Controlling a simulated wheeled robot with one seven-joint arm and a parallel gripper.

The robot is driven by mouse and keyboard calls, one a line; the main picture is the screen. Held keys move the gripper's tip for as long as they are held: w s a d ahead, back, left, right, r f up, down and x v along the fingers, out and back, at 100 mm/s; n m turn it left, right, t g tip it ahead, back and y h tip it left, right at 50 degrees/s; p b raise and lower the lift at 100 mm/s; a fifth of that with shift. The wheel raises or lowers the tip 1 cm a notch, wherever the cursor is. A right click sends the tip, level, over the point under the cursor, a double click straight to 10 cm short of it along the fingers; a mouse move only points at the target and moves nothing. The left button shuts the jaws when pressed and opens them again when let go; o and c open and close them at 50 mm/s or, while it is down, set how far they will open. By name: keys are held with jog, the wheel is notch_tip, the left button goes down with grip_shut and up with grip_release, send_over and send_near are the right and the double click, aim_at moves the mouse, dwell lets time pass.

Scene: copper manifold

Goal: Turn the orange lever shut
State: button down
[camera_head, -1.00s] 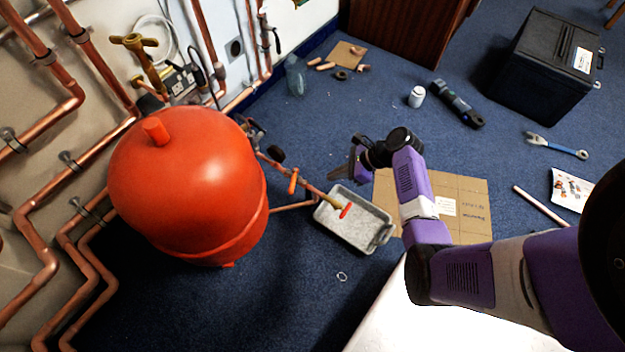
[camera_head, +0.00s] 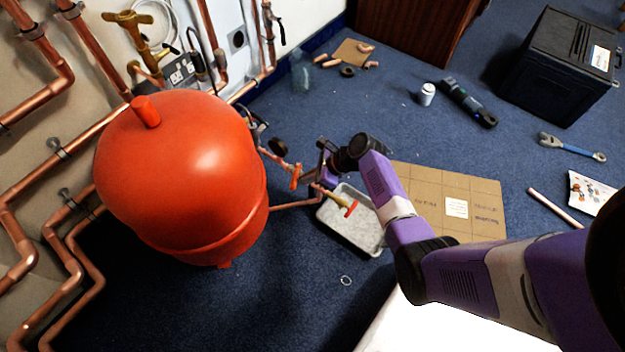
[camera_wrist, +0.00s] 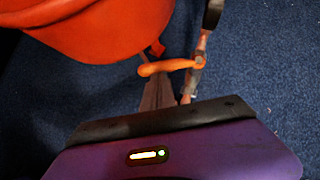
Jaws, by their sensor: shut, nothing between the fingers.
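The orange lever (camera_head: 296,177) sits on a copper pipe beside the red tank. In the wrist view the lever (camera_wrist: 168,67) lies across the pipe, its pivot on the pipe at right and its free end toward the tank. My gripper (camera_head: 322,158) is close to the lever, on its right in the head view. In the wrist view my gripper (camera_wrist: 158,82) is shut and empty, its tips at the lever's near side. I cannot tell whether they touch it. A red-handled tap (camera_head: 351,208) is on the same pipework, over a grey tray (camera_head: 358,238).
The red tank (camera_head: 185,170) stands left of the lever, close to my gripper. Copper pipes (camera_head: 70,265) run along the wall. A cardboard sheet (camera_head: 450,195) lies right of the tray. Blue carpet in front of the tank is mostly clear.

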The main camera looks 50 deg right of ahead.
aim_at(293, 182)
jog(key=shift+a+r, duration=0.1)
dwell(0.3)
jog(key=shift+w+a+m+p, duration=0.15)
jog(key=shift+m+p, duration=0.25)
jog(key=shift+p, duration=0.5)
jog(key=shift+a+h+p, duration=0.15)
jog(key=shift+h+p, duration=0.15)
jog(key=shift+p, duration=0.1)
jog(key=m+p, duration=0.1)
jog(key=p, duration=0.1)
jog(key=w+a+m+h+p, duration=0.1)
jog(key=shift+r+t+p, duration=0.2)
jog(key=shift+t+p, duration=0.2)
jog(key=shift+w+a+f+m+h+p, duration=0.15)
jog(key=shift+w+a+m+h+p, duration=0.2)
jog(key=shift+m+h+p, duration=0.5)
jog(key=shift+w+a+f+p, duration=0.15)
jog(key=shift+w+p, duration=0.15)
jog(key=shift+w, duration=0.05)
